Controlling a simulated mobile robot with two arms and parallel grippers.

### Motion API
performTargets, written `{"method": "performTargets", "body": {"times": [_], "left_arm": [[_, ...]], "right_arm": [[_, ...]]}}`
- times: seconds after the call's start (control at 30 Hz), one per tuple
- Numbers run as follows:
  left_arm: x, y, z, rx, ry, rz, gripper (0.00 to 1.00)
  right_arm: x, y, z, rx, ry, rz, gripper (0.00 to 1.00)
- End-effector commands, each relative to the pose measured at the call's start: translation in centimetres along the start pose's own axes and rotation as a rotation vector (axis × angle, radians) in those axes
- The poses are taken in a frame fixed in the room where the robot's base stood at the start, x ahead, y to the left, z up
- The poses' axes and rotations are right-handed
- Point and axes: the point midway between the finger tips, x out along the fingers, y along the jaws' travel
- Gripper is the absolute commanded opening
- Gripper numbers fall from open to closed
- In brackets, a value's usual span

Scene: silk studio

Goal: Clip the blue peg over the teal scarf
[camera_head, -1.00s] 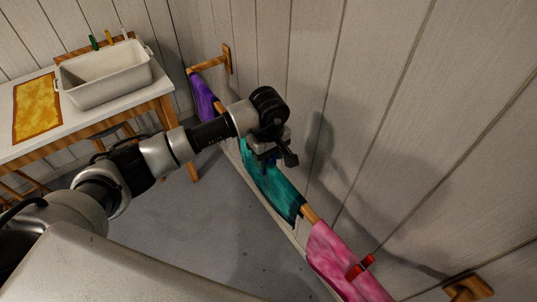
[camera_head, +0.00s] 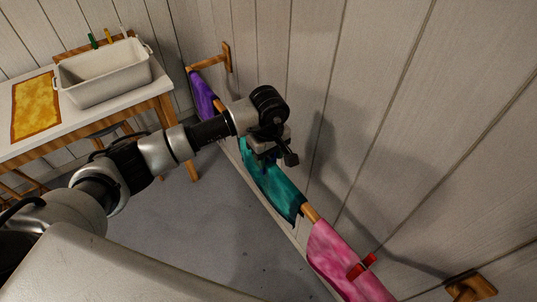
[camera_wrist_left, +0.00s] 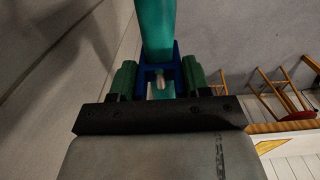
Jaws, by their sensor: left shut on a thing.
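The teal scarf (camera_head: 272,184) hangs over the wooden rail along the wall. My left gripper (camera_head: 264,160) is at the scarf's far upper end, above the rail. In the left wrist view its green fingertips (camera_wrist_left: 159,78) are shut on the sides of the blue peg (camera_wrist_left: 142,76). The peg's two prongs point at the teal scarf (camera_wrist_left: 157,28), which lies between them in that view. I cannot tell how far the peg sits over the scarf and rail. In the head view the gripper mostly hides the peg. My right gripper is not in view.
A purple scarf (camera_head: 202,95) hangs farther along the rail. A pink scarf (camera_head: 335,258) with a red peg (camera_head: 362,266) hangs nearer. A table at the left holds a white tub (camera_head: 105,78) and a yellow cloth (camera_head: 36,108). The wall stands close behind the rail.

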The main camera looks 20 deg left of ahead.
Motion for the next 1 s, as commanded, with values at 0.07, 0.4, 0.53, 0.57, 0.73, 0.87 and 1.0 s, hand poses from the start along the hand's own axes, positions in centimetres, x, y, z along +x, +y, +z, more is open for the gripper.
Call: {"method": "performTargets", "body": {"times": [0.07, 0.4, 0.53, 0.57, 0.73, 0.87, 1.0], "left_arm": [[0.0, 0.0, 0.0, 0.0, 0.0, 0.0, 0.25], [0.0, 0.0, 0.0, 0.0, 0.0, 0.0, 0.76], [0.0, 0.0, 0.0, 0.0, 0.0, 0.0, 0.77], [0.0, 0.0, 0.0, 0.0, 0.0, 0.0, 0.77], [-0.3, 0.0, 0.0, 0.0, 0.001, 0.001, 0.77], [-1.8, 0.1, -0.1, -0.001, 0.002, 0.004, 0.77], [-4.6, 0.1, -0.1, 0.001, 0.003, 0.005, 0.77]], "right_arm": [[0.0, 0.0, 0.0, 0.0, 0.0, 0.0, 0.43], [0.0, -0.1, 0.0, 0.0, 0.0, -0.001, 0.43], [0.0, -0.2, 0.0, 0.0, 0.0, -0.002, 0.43], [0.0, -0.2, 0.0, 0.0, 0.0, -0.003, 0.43], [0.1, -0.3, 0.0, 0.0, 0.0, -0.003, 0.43], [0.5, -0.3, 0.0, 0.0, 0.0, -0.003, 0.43], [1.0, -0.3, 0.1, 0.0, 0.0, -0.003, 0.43]]}}
